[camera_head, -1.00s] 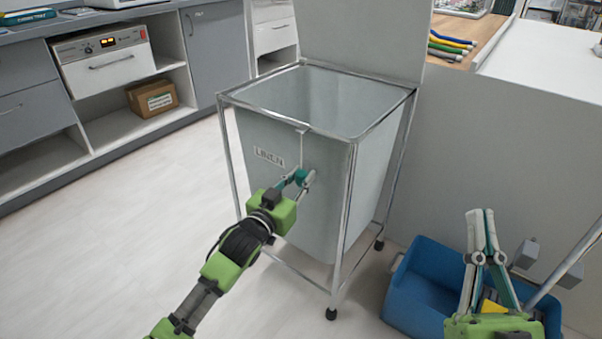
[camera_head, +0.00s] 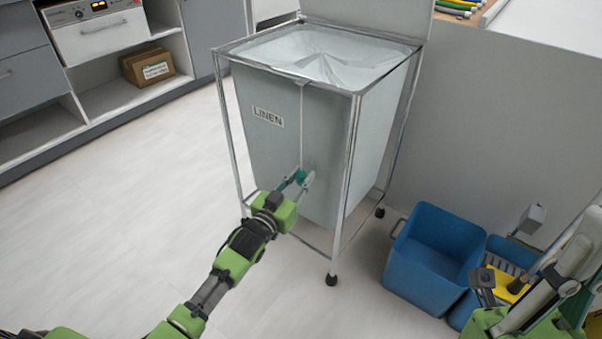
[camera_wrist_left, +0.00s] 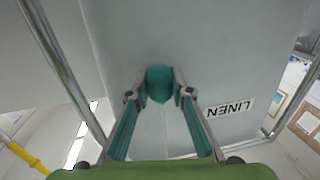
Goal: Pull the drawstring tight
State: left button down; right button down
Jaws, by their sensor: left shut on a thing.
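The linen bag (camera_head: 330,150) is pale grey with a "LINEN" label and hangs in a chrome frame (camera_head: 352,155). Its mouth is covered by pale, pleated cloth (camera_head: 325,55) gathered to a point near the middle. A thin white drawstring (camera_head: 301,120) runs from the front rim straight down to a teal toggle (camera_wrist_left: 159,84). My left gripper (camera_head: 302,179) is shut on the toggle, low in front of the bag; the wrist view shows the toggle between both fingertips. My right gripper (camera_head: 578,245) is at the lower right, away from the bag; its jaw state is unclear.
A blue mop bucket (camera_head: 430,262) with a yellow part (camera_head: 507,289) stands right of the frame, partly behind my right arm. A grey partition (camera_head: 480,120) rises behind it. Cabinets and an open shelf with a cardboard box (camera_head: 147,66) are at left. Floor between is clear.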

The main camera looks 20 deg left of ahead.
pick_arm(q)
jog(key=shift+f, duration=0.3)
jog(key=c, duration=1.8)
grip_release()
jog(key=shift+f, duration=0.1)
jog(key=s, duration=0.4)
jog(key=s+a, duration=0.1)
jog(key=s, duration=0.3)
jog(key=s+a, duration=0.1)
jog(key=s, duration=0.2)
jog(key=shift+s+a, duration=0.15)
jog(key=shift+s, duration=0.25)
jog(key=shift+r, duration=0.2)
